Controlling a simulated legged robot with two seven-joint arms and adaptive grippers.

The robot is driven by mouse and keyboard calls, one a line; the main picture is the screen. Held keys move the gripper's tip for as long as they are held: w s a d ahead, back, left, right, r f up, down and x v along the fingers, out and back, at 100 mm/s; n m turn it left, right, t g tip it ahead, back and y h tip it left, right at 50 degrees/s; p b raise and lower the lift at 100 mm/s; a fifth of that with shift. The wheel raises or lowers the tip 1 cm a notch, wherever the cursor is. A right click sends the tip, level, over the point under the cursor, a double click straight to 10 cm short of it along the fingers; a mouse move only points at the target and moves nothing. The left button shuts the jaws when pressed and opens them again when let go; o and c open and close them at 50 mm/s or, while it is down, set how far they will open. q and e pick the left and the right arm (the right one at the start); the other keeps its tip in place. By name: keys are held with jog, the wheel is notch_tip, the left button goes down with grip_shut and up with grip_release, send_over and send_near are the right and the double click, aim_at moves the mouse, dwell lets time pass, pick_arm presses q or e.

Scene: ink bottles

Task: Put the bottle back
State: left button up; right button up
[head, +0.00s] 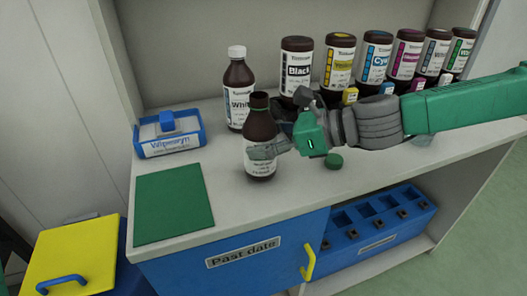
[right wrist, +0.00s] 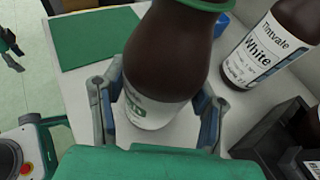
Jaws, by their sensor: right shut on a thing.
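A brown bottle (head: 261,130) with a white label stands near upright over the front middle of the counter. My right gripper (head: 270,150) is shut on its body from the right. In the right wrist view the bottle (right wrist: 165,60) sits between both fingers, with green lettering on its label and a green ring at its neck. Its neck has no cap on it in the head view. A green cap (head: 333,160) lies on the counter to the right. I cannot tell whether the bottle's base touches the counter.
A white-capped "White" bottle (head: 238,88) stands behind. Several labelled ink bottles, including "Black" (head: 296,68), line the back right. A blue wipes box (head: 170,138) and a green mat (head: 174,205) are at left. A blue slotted rack (head: 375,222) sits below, beside the "Past date" front (head: 225,280).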

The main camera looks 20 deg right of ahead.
jog(key=shift+a+f, duration=0.25)
jog(key=shift+f, duration=0.4)
jog(key=shift+a, duration=0.2)
jog(key=o, duration=1.3)
jog(key=shift+d, duration=0.1)
jog(key=shift+o, duration=0.2)
jog(key=shift+d, duration=0.35)
jog(key=shift+s+d+r, duration=0.2)
jog(key=shift+d+r, duration=0.05)
jog(key=shift+d, duration=0.05)
pick_arm(q)
notch_tip(320, 180, up, 6)
jog(key=p, duration=0.7)
jog(key=shift+a+r, duration=0.15)
jog(key=shift+r, duration=0.05)
pick_arm(e)
jog(key=v, duration=1)
jog(key=shift+s+d, duration=0.25)
